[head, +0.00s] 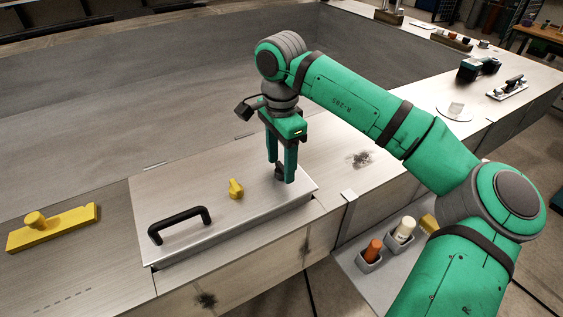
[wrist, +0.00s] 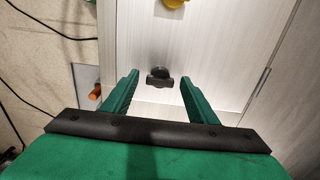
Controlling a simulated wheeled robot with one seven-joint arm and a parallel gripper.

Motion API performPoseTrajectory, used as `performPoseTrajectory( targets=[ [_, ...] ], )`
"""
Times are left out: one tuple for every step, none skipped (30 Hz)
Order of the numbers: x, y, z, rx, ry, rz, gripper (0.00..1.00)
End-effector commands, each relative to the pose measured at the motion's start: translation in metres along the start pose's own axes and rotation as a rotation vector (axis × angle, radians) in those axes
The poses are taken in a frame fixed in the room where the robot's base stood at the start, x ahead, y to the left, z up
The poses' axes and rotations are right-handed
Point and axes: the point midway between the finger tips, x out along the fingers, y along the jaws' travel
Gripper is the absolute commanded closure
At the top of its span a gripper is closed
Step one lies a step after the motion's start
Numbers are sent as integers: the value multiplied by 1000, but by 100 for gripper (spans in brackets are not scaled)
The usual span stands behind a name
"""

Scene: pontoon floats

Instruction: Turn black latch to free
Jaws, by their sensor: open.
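The black latch (head: 279,171) is a small dark knob on the right end of a metal lid (head: 190,215). In the wrist view the black latch (wrist: 159,77) shows a bar across a round base, lying roughly crosswise in the picture. My gripper (head: 281,172) points down over the latch, its fingers apart. In the wrist view my gripper (wrist: 160,82) has one finger on each side of the latch with a gap to both. The fingers partly hide the latch in the head view. I cannot tell how far the fingertips are above the lid.
A yellow latch (head: 236,189) and a black handle (head: 180,224) are on the same lid. A yellow block with a knob (head: 52,228) lies at left. A side tray holds an orange bottle (head: 373,250) and a white bottle (head: 404,230). The lid around the black latch is otherwise clear.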

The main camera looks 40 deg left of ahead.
Motion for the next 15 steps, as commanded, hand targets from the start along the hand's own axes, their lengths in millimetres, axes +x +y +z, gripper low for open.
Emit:
performPoseTrajectory(
  targets=[
    [2, 0, 0, 0, -1, 0, 47],
    [3, 0, 0, 0, -1, 1, 47],
    [4, 0, 0, 0, -1, 1, 47],
    [4, 0, 0, 0, -1, 1, 47],
    [4, 0, 0, 1, -1, 1, 47],
    [4, 0, 0, 1, -1, 1, 47],
    [4, 0, 0, 1, -1, 1, 47],
    [4, 0, 0, 1, -1, 1, 47],
    [4, 0, 0, 1, -1, 1, 47],
    [4, 0, 0, 1, -1, 1, 47],
    [4, 0, 0, 1, -1, 1, 54],
    [4, 0, 0, 1, -1, 1, 64],
    [4, 0, 0, 1, -1, 1, 71],
    [4, 0, 0, 2, -1, 1, 78],
    [4, 0, 0, 2, -1, 1, 88]
  ],
)
